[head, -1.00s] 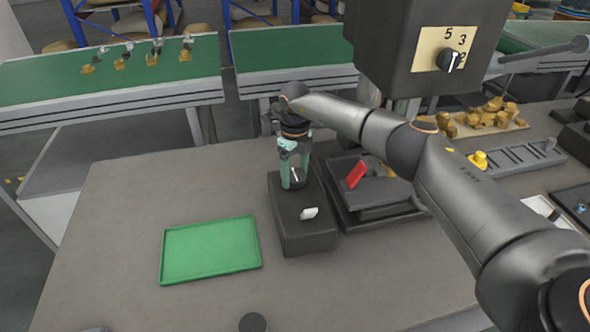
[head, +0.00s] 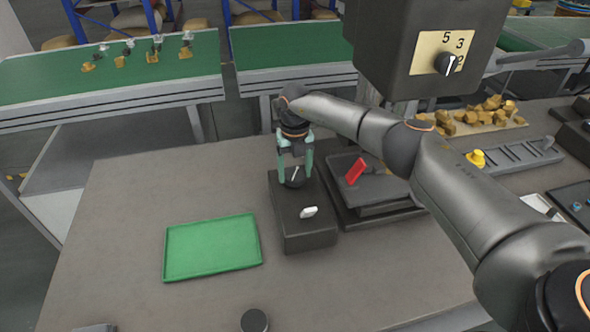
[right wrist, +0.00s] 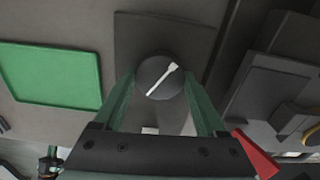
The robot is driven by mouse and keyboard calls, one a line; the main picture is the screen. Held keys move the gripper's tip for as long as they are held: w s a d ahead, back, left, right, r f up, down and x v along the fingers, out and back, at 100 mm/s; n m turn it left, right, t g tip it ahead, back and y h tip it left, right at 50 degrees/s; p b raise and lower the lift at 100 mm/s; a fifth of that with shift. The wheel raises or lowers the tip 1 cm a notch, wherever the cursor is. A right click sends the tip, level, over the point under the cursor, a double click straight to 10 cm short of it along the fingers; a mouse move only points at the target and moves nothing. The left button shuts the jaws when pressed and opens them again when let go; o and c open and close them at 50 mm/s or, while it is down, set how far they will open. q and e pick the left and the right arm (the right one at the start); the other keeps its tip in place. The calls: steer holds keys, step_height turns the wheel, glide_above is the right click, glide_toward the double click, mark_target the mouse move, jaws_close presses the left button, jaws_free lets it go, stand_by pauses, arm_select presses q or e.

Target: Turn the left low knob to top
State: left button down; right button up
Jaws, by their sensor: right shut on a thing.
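The low knob (head: 293,181) is a round black dial with a white pointer line, on top of a dark box (head: 305,238) on the table. In the head view the pointer leans up and to the right. In the right wrist view the knob (right wrist: 152,82) shows its pointer slanting to the upper right. My right gripper (head: 295,168) points down from above, with its green fingers on either side of the knob, shut on it. The fingers also show in the right wrist view (right wrist: 160,95). My left gripper is not in view.
A white switch (head: 309,212) sits on the same box, nearer me. A red lever (head: 355,171) stands close on the right. A numbered dial (head: 447,63) is on a raised housing. A green tray (head: 212,247) lies at left; the table around it is mostly clear.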

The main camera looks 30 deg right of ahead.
mark_target(295, 174)
stand_by(0.3)
steer(key=o, duration=1.3)
step_height(295, 174, up, 13)
steer(key=shift+f+b, duration=0.2)
steer(key=shift+b, duration=0.65)
